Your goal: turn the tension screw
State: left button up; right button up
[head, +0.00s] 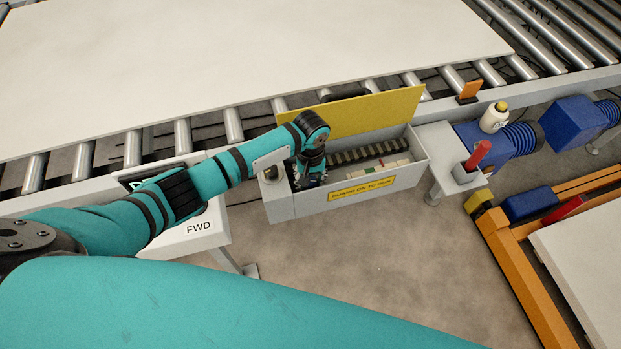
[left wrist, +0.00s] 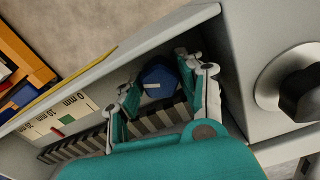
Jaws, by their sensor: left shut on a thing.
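The tension screw shows as a blue knob (left wrist: 158,80) with a pale mark on its face, inside a grey box (head: 296,205) whose yellow lid (head: 385,110) stands open. My left gripper (head: 311,180) reaches down into the left end of this box. In the left wrist view its fingers (left wrist: 157,73) stand on two sides of the blue knob, shut on it. The knob is hidden behind the gripper in the head view. A dark ribbed strip (left wrist: 160,118) and a pale scale (left wrist: 62,119) with red and green marks lie beside it. My right gripper is out of view.
A dark knob (left wrist: 302,92) on a round base sits just outside the box wall. A red handle (head: 478,155), a white bottle (head: 494,118) and blue motors stand to the right. A roller conveyor with a large pale board (head: 240,60) runs behind.

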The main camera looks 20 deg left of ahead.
pick_arm(q)
jog(key=n+p, duration=0.1)
jog(key=p, duration=0.1)
jog(key=n+p, duration=0.2)
jog(key=shift+r, duration=0.25)
jog(key=n+p, duration=0.2)
jog(key=n, duration=0.1)
jog(key=shift+f, duration=0.15)
jog(key=shift+n+p, duration=0.45)
jog(key=shift+n, duration=0.05)
jog(key=shift+f, duration=0.1)
